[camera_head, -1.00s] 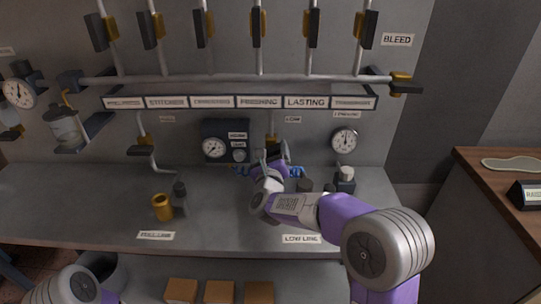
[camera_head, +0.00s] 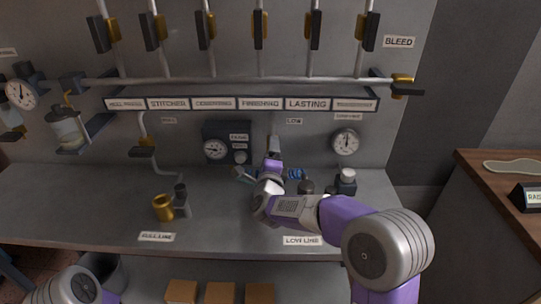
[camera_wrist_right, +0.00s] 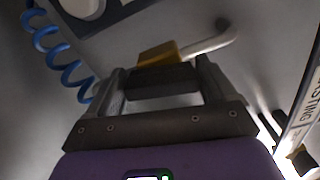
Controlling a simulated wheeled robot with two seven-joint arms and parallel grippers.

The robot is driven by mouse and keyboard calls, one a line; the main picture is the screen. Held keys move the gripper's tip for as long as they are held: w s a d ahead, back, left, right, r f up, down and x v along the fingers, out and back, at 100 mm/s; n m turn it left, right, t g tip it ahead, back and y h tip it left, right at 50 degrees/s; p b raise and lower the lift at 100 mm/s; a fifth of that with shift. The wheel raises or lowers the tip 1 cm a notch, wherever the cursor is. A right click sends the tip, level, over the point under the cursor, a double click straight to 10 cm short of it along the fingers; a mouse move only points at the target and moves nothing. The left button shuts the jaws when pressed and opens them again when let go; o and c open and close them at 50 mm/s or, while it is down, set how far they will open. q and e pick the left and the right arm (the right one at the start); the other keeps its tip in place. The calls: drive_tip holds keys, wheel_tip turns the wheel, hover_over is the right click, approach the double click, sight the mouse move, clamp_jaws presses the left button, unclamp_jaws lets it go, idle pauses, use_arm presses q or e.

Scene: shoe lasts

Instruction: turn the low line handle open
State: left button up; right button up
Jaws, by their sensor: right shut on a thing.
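My right gripper (camera_head: 273,158) is at the wall panel beside the LOW label (camera_head: 294,121), at the low line valve. In the right wrist view, the dark low line handle (camera_wrist_right: 160,80) lies between the two fingers (camera_wrist_right: 160,92) and the gripper is shut on it. The brass valve body (camera_wrist_right: 157,53) and a pale pipe (camera_wrist_right: 208,43) show just behind the handle. In the head view my gripper and wrist hide most of this valve. My left gripper is out of view; only a part of my left arm shows at the bottom left.
A blue coiled hose (camera_wrist_right: 62,55) runs close beside the gripper. A dark bottle (camera_head: 346,181), a brass cup (camera_head: 163,207) and a small dark bottle (camera_head: 181,200) stand on the grey bench (camera_head: 90,205). The bench's left part is clear.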

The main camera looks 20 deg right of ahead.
drive_tip(key=shift+n, duration=1.1)
drive_tip(key=shift+f, duration=0.1)
drive_tip(key=o, duration=0.9)
drive_tip(key=shift+c, duration=0.2)
drive_tip(key=p+v, duration=0.1)
drive_tip(key=v, duration=0.6)
drive_tip(key=shift+s, duration=0.3)
drive_tip(key=shift+a, duration=0.1)
